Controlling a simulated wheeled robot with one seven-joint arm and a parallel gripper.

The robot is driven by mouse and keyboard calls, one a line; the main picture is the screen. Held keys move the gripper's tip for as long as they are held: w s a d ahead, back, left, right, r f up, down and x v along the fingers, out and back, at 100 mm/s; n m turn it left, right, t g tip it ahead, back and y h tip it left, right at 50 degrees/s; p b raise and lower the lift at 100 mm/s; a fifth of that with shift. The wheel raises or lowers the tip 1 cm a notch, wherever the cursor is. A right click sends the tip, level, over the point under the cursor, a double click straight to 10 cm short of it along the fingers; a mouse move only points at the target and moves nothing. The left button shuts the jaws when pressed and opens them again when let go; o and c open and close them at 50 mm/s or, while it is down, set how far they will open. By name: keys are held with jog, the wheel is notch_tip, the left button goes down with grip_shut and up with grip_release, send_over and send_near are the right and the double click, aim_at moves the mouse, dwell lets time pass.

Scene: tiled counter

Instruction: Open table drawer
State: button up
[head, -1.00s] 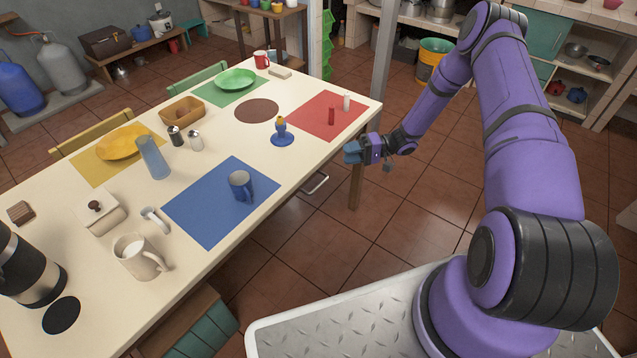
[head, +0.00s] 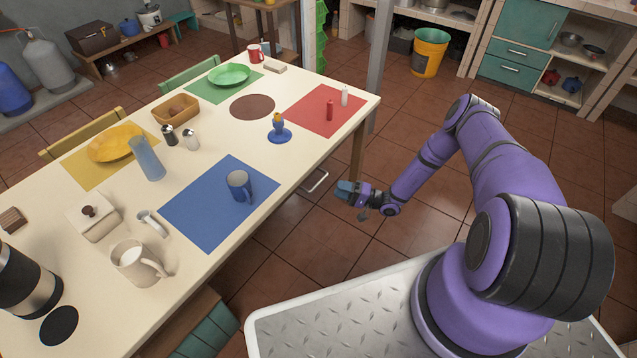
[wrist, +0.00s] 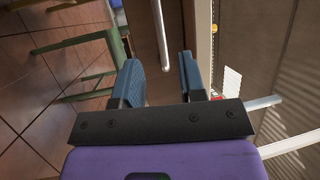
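The table (head: 206,123) has a pale top. A thin metal drawer handle (head: 316,182) sticks out below its near long edge. The drawer front is mostly hidden under the tabletop in the head view. My gripper (head: 345,191) is beside the table, just right of the handle and below tabletop height. In the wrist view my gripper (wrist: 162,72) is open, its two blue fingers apart with nothing clamped. The handle bar (wrist: 160,35) lines up with the gap between the fingers; I cannot tell whether its end is between the tips.
A table leg (head: 358,155) stands behind my gripper. A blue mug (head: 238,186) and an egg cup (head: 279,133) stand on the table near the edge. A green stool (wrist: 75,45) shows in the wrist view. The tiled floor (head: 290,240) beside the table is clear.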

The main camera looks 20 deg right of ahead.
aim_at(319, 182)
jog(key=x, duration=0.8)
jog(key=shift+a, duration=0.2)
grip_shut()
